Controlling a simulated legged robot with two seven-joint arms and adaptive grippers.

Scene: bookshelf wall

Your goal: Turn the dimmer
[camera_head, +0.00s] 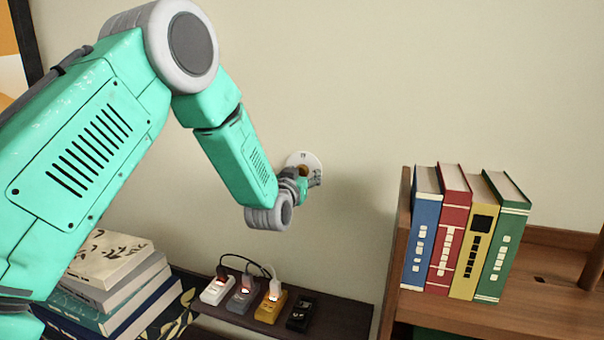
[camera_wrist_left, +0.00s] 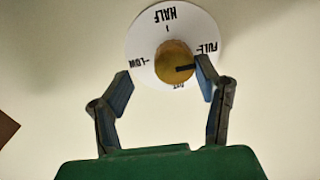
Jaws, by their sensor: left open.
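The dimmer is a round white dial plate (camera_head: 304,158) on the wall with a brass knob at its middle. In the left wrist view the plate (camera_wrist_left: 146,62) reads HALF, LOW and FULL, with a partly hidden word at the bottom. The knob (camera_wrist_left: 172,58) has a dark pointer running right, just below FULL. My left gripper (camera_head: 309,179) is at the dial, partly hiding it in the head view. In the wrist view the left gripper (camera_wrist_left: 163,84) is open. Its right finger is by the pointer's end; contact is unclear. Its left finger is apart from the knob.
A wooden shelf (camera_head: 500,312) with blue, red, yellow and green books (camera_head: 462,240) stands at the right. Below the dial a dark ledge (camera_head: 345,318) holds several small switch boxes (camera_head: 270,307) with cords. Stacked books (camera_head: 110,285) lie lower left. The wall around the dial is clear.

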